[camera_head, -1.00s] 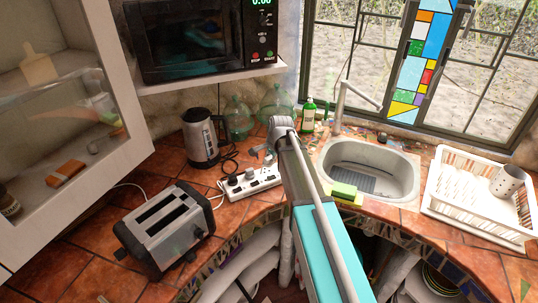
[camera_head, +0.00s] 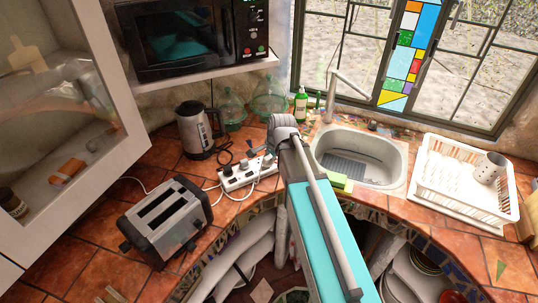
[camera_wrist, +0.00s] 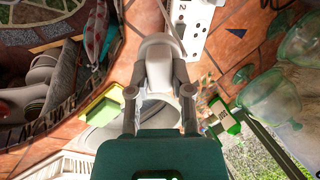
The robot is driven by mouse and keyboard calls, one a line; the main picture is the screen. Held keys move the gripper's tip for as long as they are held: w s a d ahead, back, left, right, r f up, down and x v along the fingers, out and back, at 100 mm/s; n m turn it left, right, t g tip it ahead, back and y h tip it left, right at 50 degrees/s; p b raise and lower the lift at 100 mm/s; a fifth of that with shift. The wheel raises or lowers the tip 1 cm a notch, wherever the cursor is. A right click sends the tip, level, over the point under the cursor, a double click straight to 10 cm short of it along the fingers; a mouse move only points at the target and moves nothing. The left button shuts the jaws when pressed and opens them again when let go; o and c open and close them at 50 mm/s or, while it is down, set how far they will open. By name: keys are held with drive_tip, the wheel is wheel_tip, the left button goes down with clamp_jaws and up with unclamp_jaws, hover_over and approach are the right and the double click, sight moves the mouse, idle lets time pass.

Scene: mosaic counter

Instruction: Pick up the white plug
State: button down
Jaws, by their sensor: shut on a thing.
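The white plug (camera_wrist: 160,48) is a pale, rounded piece between the two fingers of my gripper (camera_wrist: 160,72) in the wrist view. The fingers are shut on its sides, and a cord seems to run up from it. In the wrist view the plug appears apart from the white power strip (camera_wrist: 193,22), which shows behind it at the top. In the head view my gripper (camera_head: 268,150) is beside the right end of the power strip (camera_head: 236,182). My arm hides most of the plug there. Dark plugs (camera_head: 227,170) sit in the strip's left part.
A toaster (camera_head: 165,218) stands left of the strip and a kettle (camera_head: 197,133) behind it. Glass jugs (camera_head: 270,103) and a green bottle (camera_head: 300,104) stand at the back. A sponge (camera_head: 341,183), sink (camera_head: 358,160) and dish rack (camera_head: 465,190) are to the right.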

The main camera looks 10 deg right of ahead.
drive_tip(key=shift+f, duration=0.15)
idle(0.5)
wheel_tip(320, 180, down, 6)
drive_tip(key=b, duration=0.6)
drive_tip(key=shift+d, duration=0.1)
